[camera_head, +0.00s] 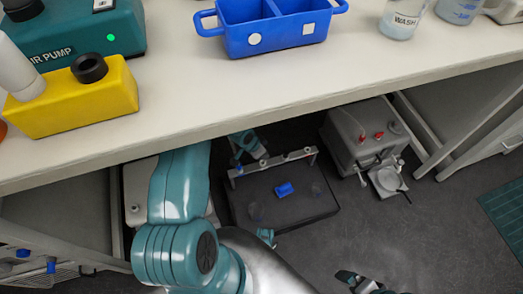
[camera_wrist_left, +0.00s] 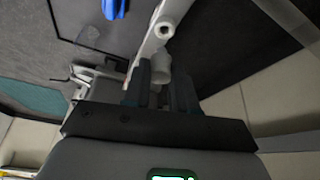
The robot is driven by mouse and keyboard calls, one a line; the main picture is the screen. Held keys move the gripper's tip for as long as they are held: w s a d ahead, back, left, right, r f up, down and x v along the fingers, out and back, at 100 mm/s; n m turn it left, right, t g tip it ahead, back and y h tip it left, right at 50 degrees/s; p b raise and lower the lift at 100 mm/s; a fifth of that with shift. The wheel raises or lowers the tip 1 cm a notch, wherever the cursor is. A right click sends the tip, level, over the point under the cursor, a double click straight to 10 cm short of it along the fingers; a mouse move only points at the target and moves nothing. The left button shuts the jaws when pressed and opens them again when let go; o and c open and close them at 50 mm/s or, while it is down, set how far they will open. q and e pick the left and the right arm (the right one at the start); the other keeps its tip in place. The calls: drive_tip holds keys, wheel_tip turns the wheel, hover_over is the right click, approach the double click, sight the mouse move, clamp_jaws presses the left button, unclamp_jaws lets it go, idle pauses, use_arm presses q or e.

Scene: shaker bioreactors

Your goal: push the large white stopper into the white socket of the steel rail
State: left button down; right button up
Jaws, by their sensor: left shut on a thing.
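The steel rail (camera_head: 272,163) runs along the far edge of the dark shaker platform, with several small pale fittings along it. In the left wrist view the rail (camera_wrist_left: 178,12) slants past my fingertips. A white socket with a dark hole (camera_wrist_left: 165,29) sits on it. My left gripper (camera_head: 248,150) is just behind the rail, partly under the bench edge. In the wrist view my left gripper (camera_wrist_left: 160,78) is shut on the large white stopper (camera_wrist_left: 160,63), close to the socket; whether they touch is unclear. My right gripper (camera_head: 363,284) is at the bottom edge, away from the rail.
The bench (camera_head: 300,75) overhangs the work area and carries a blue caddy (camera_head: 270,30) and a yellow block (camera_head: 75,105). The black platform (camera_head: 290,210) holds a blue piece (camera_head: 285,189). A grey box (camera_head: 355,135) stands to its right. Floor at the lower right is clear.

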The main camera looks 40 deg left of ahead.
use_arm(q)
drive_tip(key=shift+f+b, duration=0.95)
drive_tip(key=shift+f, duration=0.65)
drive_tip(key=shift+r, duration=0.25)
drive_tip(key=shift+f+b, duration=1)
drive_tip(key=shift+f, duration=0.1)
idle(0.4)
drive_tip(key=c, duration=0.8)
unclamp_jaws()
